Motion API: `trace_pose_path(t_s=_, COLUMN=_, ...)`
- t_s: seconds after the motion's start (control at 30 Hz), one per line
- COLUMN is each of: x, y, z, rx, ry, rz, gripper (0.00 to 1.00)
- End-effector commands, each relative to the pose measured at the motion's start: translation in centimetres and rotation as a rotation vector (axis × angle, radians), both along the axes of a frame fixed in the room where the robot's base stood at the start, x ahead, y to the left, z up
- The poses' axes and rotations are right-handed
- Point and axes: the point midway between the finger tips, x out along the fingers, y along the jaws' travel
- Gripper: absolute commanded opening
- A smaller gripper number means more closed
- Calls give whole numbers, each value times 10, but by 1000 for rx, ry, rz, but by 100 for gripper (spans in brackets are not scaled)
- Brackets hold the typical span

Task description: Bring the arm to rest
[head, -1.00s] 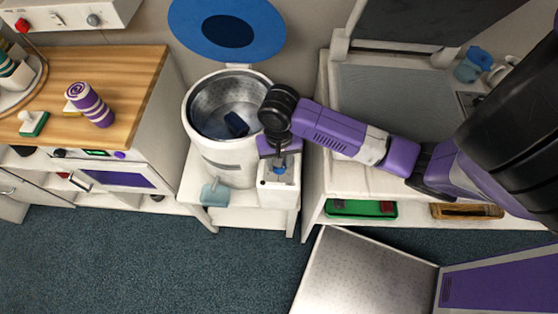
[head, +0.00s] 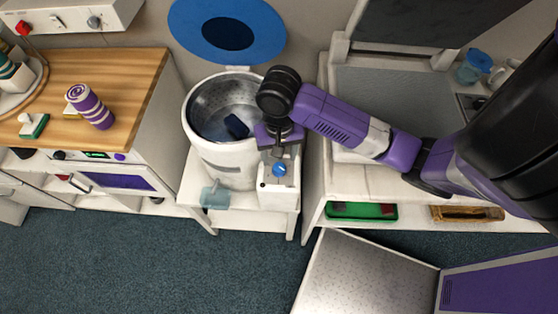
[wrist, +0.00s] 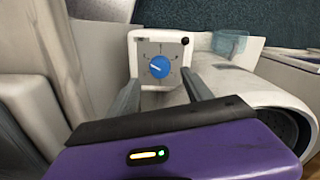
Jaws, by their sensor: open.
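My gripper (head: 280,160) is above the white control box with the blue dial (head: 279,169), beside the white drum. In the wrist view my gripper (wrist: 158,92) has its two grey fingers spread apart, one on each side of the view of the blue dial (wrist: 159,67). Nothing is between the fingers. The dial has a white pointer line, and the fingertips look apart from it. My purple and black arm reaches in from the right side of the head view.
The open drum (head: 226,152) holds a dark blue cloth (head: 237,126); its blue lid (head: 227,30) is raised behind. A clear bluish cup (head: 214,196) sits in front. A wooden counter (head: 130,70) is left, a grey-topped unit (head: 395,95) right. An open metal door (head: 365,275) stands low right.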

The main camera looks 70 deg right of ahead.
Motion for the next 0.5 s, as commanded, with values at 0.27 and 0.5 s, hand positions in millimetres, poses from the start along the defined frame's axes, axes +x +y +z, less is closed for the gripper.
trace_pose_path(t_s=0.27, x=0, y=0, z=23, rx=0, ry=-1, rz=-1, gripper=58)
trace_pose_path(t_s=0.5, x=0, y=0, z=23, rx=0, ry=0, rz=-1, gripper=58)
